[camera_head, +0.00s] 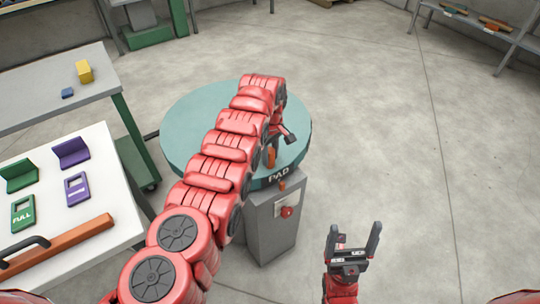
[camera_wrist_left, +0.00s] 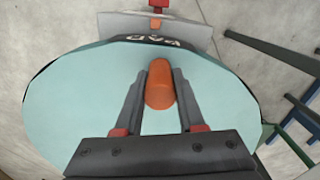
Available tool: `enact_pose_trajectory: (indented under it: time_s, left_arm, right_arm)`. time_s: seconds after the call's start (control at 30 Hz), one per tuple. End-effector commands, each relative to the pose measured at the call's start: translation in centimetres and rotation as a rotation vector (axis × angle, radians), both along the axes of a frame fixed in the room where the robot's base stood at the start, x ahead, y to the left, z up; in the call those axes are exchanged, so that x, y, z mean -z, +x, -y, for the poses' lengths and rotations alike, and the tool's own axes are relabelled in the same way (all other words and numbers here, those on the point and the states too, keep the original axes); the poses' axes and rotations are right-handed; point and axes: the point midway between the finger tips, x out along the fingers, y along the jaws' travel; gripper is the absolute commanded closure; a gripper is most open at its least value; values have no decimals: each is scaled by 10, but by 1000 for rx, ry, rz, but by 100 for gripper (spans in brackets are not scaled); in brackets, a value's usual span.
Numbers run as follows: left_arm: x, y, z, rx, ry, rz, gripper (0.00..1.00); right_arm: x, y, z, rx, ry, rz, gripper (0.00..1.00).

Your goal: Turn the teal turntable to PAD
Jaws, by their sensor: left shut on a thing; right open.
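The teal turntable (camera_head: 185,125) is a round disc on a grey pedestal (camera_head: 272,225). The PAD label (camera_head: 278,176) is on its near rim, close above an orange marker (camera_head: 282,186) on the pedestal. My left gripper (camera_head: 275,148) is shut on an upright orange peg (camera_wrist_left: 160,88) on the disc near PAD. My left arm covers part of the disc. My right gripper (camera_head: 354,235) is open and empty, right of the pedestal.
A red button (camera_head: 287,211) is on the pedestal front. At left, a white table (camera_head: 110,215) holds green and purple pieces and a wooden bar with a black handle. A grey bench (camera_head: 40,95) with yellow and blue blocks stands behind.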

Motion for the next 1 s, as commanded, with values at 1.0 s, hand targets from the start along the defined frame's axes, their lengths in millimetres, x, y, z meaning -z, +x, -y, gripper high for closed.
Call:
enact_pose_trajectory:
  time_s: [1.0]
  left_arm:
    - [-71,2,0,0,-1,7,33]
  right_arm:
    - [-16,0,0,0,0,0,14]
